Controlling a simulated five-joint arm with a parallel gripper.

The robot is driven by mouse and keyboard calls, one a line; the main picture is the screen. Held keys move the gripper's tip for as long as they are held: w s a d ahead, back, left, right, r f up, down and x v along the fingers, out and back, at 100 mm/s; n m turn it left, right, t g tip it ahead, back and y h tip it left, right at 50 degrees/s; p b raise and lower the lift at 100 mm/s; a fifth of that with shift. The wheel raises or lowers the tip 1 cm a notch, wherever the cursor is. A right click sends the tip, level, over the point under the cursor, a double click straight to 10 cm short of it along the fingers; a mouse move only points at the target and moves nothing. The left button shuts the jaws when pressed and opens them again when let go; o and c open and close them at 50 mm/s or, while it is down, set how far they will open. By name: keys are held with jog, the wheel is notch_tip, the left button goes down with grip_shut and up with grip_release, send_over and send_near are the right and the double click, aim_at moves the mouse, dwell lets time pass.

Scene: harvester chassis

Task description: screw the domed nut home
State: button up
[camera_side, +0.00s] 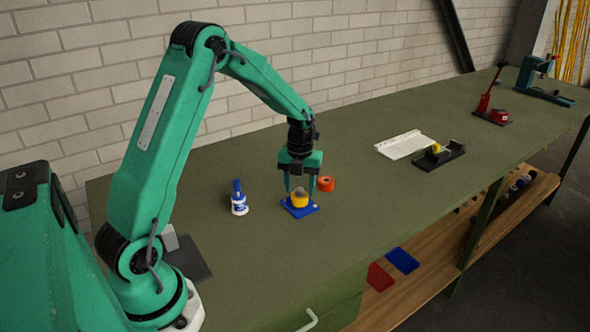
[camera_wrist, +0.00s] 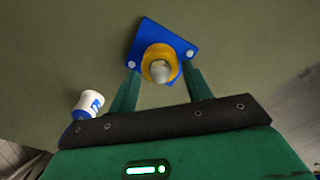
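A grey domed nut (camera_wrist: 160,72) sits at the middle of a yellow round part (camera_wrist: 148,58) in the wrist view. In the side view the yellow part (camera_side: 300,201) stands on a blue plate (camera_side: 289,208), with the grey nut (camera_side: 300,191) at its top. My gripper (camera_side: 300,187) points down over it. Its fingers are apart, one on each side of the nut, with a gap between each finger and the nut in the wrist view. How far the nut is screwed down cannot be told.
The bench is clear in front.

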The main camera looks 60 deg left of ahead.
aim_at(300, 190)
jog(key=shift+r, duration=0.1)
jog(key=shift+r, duration=3.85)
jog(key=s+d+r+n+t, duration=0.3)
jog(key=s+d+r+n, duration=0.5)
jog(key=r+n, duration=0.3)
jog(key=s+d+n+t, duration=0.1)
jog(key=s+d+n, duration=0.2)
jog(key=s+n, duration=0.3)
jog(key=s+d+r+n+t, duration=0.1)
jog(key=s+d+n, duration=0.3)
jog(key=s+n, duration=0.3)
jog(key=shift+s+n+t, duration=0.3)
jog(key=shift+n, duration=1.5)
